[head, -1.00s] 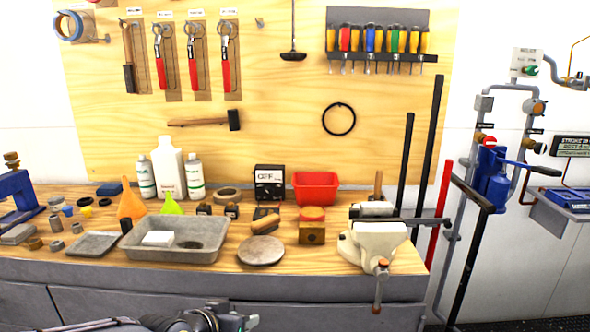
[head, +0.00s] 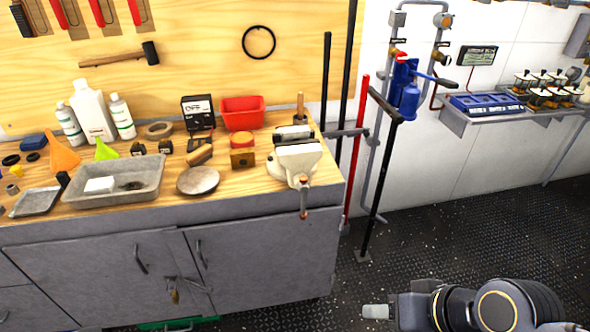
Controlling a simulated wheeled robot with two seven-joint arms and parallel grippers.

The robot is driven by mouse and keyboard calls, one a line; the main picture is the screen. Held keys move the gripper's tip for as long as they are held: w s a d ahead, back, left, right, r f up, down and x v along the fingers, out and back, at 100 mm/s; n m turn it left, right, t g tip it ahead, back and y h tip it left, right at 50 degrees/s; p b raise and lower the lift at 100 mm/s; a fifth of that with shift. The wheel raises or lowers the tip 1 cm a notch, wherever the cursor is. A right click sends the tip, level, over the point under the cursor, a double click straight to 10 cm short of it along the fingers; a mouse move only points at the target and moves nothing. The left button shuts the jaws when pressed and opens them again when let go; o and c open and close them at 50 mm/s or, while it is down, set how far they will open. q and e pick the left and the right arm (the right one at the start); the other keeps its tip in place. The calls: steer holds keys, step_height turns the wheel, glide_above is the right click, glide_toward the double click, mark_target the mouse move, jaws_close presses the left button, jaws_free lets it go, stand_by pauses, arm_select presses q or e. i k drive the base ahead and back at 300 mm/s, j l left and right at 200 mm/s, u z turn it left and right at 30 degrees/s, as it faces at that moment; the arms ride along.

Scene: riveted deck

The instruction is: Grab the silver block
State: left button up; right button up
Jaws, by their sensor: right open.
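I cannot pick out a clearly silver block in this view. A pale, whitish block (head: 100,185) lies in a grey metal tray (head: 142,192) on the workbench. My right gripper (head: 376,312) is low at the bottom right, over the dark floor and well away from the bench top. Its jaws are small and seen side-on; it is open and nothing shows in it. My left gripper is out of view.
The wooden-topped bench (head: 235,172) carries a white vise (head: 298,163), a red bin (head: 243,112), bottles and a round plate (head: 198,181). Rods and a blue pump (head: 405,88) stand right of it. A wall shelf (head: 470,120) holds small parts. The studded floor (head: 480,235) is open.

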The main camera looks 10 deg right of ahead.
mark_target(293, 134)
steer(key=i+l+z, duration=0.2)
steer(key=z, duration=0.25)
steer(key=i+l+z, duration=0.25)
steer(key=l+z, duration=0.2)
steer(key=i+l+z, duration=0.1)
steer(key=i+z, duration=0.15)
steer(key=z, duration=0.15)
steer(key=i+z, duration=0.3)
steer(key=z, duration=0.15)
steer(key=i+l+u, duration=0.1)
steer(key=i+u, duration=0.25)
steer(key=i+l+u, duration=0.2)
steer(key=u, duration=0.65)
steer(key=i+l+u, duration=0.1)
steer(key=u, duration=0.3)
steer(key=i+u, duration=0.1)
steer(key=u, duration=0.35)
steer(key=l+u, duration=0.15)
steer(key=u, duration=0.25)
steer(key=l+u, duration=0.1)
steer(key=u, duration=0.35)
steer(key=i, duration=0.05)
